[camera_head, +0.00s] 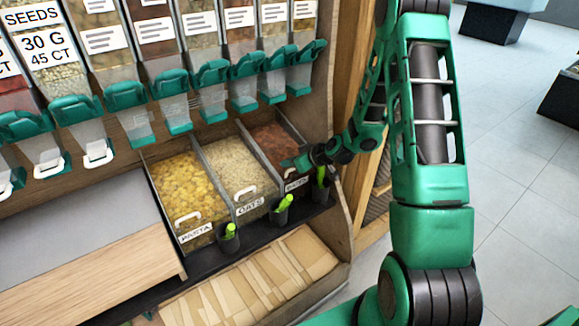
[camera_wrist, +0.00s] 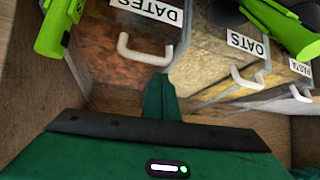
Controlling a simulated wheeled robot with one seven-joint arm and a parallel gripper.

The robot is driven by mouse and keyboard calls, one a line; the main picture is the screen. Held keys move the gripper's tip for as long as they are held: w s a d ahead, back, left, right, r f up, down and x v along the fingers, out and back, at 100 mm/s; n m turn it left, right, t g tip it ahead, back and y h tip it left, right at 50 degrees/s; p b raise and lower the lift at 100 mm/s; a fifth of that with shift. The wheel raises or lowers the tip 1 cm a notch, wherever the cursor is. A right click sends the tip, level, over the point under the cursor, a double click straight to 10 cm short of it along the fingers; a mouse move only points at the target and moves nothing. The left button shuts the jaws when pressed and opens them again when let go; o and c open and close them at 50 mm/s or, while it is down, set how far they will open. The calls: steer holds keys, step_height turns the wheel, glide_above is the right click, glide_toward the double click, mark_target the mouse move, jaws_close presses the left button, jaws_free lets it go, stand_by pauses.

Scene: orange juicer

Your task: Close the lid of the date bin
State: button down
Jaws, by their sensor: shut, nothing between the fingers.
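The date bin (camera_head: 277,143) is the rightmost of three bins in the lower row and holds reddish-brown contents. In the wrist view, its clear lid (camera_wrist: 115,50) carries a DATES label and a white handle (camera_wrist: 145,52). How far the lid is raised is hard to tell. My gripper (camera_head: 288,163) is over the front part of this bin. In the wrist view, my gripper (camera_wrist: 160,88) is shut and empty, with its green fingertips just beside the handle. I cannot tell whether they touch the lid. My arm partly covers the bin in the head view.
The oats bin (camera_head: 235,168) and pasta bin (camera_head: 180,190) stand to the left. Bright green scoops sit in dark holders along the front, including one (camera_head: 321,180) close to my gripper. Dispensers (camera_head: 210,85) with teal handles hang above. A wooden side panel (camera_head: 342,222) bounds the right.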

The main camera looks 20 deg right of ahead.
steer(key=shift+w+a+r, duration=0.45)
steer(key=shift+w+r, duration=0.3)
steer(key=shift+w, duration=0.1)
steer(key=s+d+r+m+g+h, duration=0.1)
steer(key=s+d+r+m+g, duration=0.2)
steer(key=s, duration=1.2)
steer(key=s+d+r+m+g+h, duration=0.1)
steer(key=s+d+r+m+g, duration=0.1)
steer(key=s+r, duration=0.8)
steer(key=s+d+r+m+g+h, duration=0.2)
steer(key=s+r+m, duration=0.4)
steer(key=s, duration=1.3)
steer(key=d+g, duration=0.1)
steer(key=g, duration=0.1)
steer(key=shift+s+d+r+g, duration=0.3)
steer(key=shift+d+r, duration=0.05)
steer(key=shift+r, duration=0.05)
